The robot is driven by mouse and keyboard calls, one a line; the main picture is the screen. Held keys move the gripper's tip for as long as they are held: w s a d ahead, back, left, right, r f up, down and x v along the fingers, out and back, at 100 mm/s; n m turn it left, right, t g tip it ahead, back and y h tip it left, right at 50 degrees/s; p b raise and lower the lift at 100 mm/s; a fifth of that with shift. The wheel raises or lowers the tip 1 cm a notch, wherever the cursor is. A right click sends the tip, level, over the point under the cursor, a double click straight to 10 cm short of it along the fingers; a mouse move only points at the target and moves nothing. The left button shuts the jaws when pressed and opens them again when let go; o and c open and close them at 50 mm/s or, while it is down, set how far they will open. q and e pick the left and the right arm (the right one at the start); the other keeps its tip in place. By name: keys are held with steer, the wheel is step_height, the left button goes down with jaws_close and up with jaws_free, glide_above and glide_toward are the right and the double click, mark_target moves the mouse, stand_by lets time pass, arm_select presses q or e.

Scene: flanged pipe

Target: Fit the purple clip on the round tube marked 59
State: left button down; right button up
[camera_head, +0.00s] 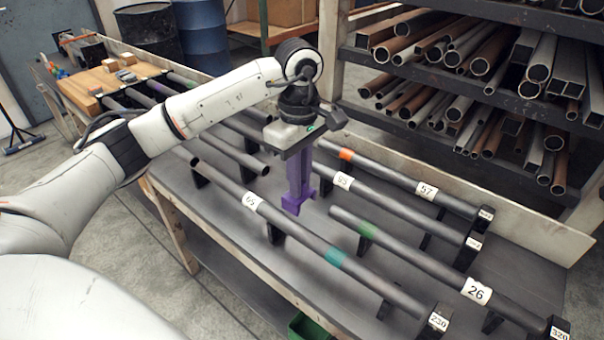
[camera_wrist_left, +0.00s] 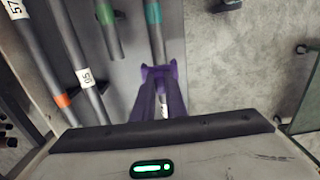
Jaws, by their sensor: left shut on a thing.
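My left gripper (camera_head: 299,150) is shut on the purple clip (camera_head: 294,204), which hangs upright with its forked end down. In the wrist view the clip (camera_wrist_left: 160,72) overlaps the teal-banded round tube (camera_wrist_left: 154,30), and a pale patch shows between its purple sides. In the head view this teal-banded tube (camera_head: 300,237) carries a label (camera_head: 250,200) that looks like 65, which may be 59 upside down. The clip's end appears over or just beyond this tube, right of the label. I cannot tell whether they touch. My right gripper is not in view.
Neighbouring tubes are marked 57 (camera_head: 395,173), 95 or 55 (camera_head: 385,206) and 26 (camera_head: 430,259). They rest on low supports on the grey bench (camera_head: 205,230). A rack of loose pipes (camera_head: 470,80) stands behind.

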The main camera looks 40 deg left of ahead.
arm_select(q)
steer(key=shift+f, duration=0.7)
step_height(320, 180, down, 8)
steer(key=b, duration=0.5)
steer(key=shift+r+b, duration=0.15)
steer(key=shift+b, duration=0.2)
steer(key=shift+d, duration=0.1)
steer(key=shift+f+b, duration=0.55)
steer(key=shift+f, duration=0.15)
steer(key=c, duration=1.7)
jaws_free()
